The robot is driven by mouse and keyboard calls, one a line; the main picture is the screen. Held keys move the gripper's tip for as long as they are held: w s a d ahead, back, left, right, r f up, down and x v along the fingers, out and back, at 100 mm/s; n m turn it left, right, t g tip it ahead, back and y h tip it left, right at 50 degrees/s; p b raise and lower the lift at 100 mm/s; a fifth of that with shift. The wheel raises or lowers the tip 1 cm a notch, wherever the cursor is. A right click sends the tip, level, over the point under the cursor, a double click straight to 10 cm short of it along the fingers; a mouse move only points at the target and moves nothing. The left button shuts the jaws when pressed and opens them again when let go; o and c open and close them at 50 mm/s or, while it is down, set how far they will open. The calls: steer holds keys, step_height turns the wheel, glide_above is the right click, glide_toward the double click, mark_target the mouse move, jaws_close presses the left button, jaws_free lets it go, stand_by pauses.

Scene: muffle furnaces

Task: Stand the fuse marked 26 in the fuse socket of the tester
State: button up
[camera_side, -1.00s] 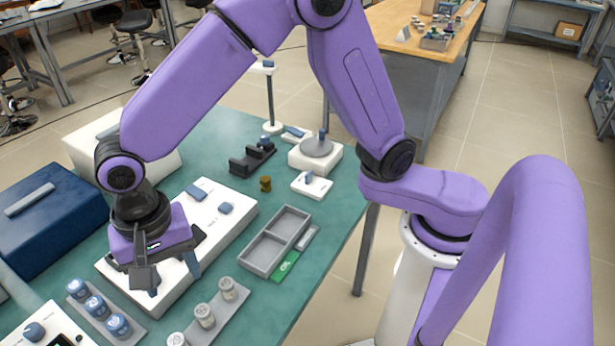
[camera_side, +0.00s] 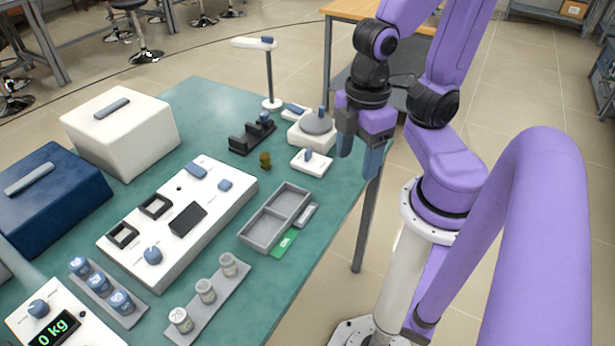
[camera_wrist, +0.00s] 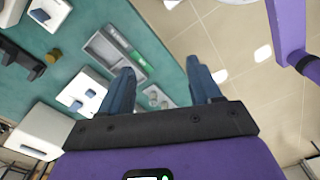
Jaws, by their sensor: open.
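My gripper (camera_side: 360,156) is open and empty, beyond the table's right edge; its fingers also show in the wrist view (camera_wrist: 160,78). A grey rack (camera_side: 218,301) at the front holds three pale cylinders. The nearest pale cylinder (camera_side: 180,320) has a two-digit mark, too small to read surely. A second rack (camera_side: 130,318) to its left holds three blue-marked cylinders (camera_side: 121,301) whose numbers I cannot read. A long white panel (camera_side: 225,200) has two dark square openings (camera_side: 155,206), a dark screen and blue controls. I cannot tell which device is the tester.
A grey divided tray (camera_side: 262,236) lies right of the panel. A dark holder (camera_side: 250,137), a brass piece (camera_side: 265,160) and small white devices (camera_side: 311,162) stand behind it. White (camera_side: 120,140) and blue (camera_side: 50,215) boxes stand left. A display (camera_side: 57,328) reads 0 kg.

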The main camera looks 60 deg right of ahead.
stand_by(0.4)
steer(key=t+y, duration=0.4)
steer(key=y, duration=0.7)
glide_toward(179, 314)
steer(key=a, duration=0.1)
steer(key=a+f, duration=0.1)
steer(key=a, duration=0.1)
steer(key=shift+w+n+t, duration=0.15)
steer(key=shift+n+t, duration=0.15)
steer(key=shift+n, duration=0.1)
steer(key=shift+d+f+x, duration=0.15)
steer(key=shift+x, duration=0.95)
steer(key=shift+d+f+x, duration=0.1)
steer(key=shift+f+x, duration=0.1)
steer(key=shift+x, duration=1.65)
steer(key=shift+w+r, duration=0.1)
steer(key=shift+w, duration=0.05)
jaws_close()
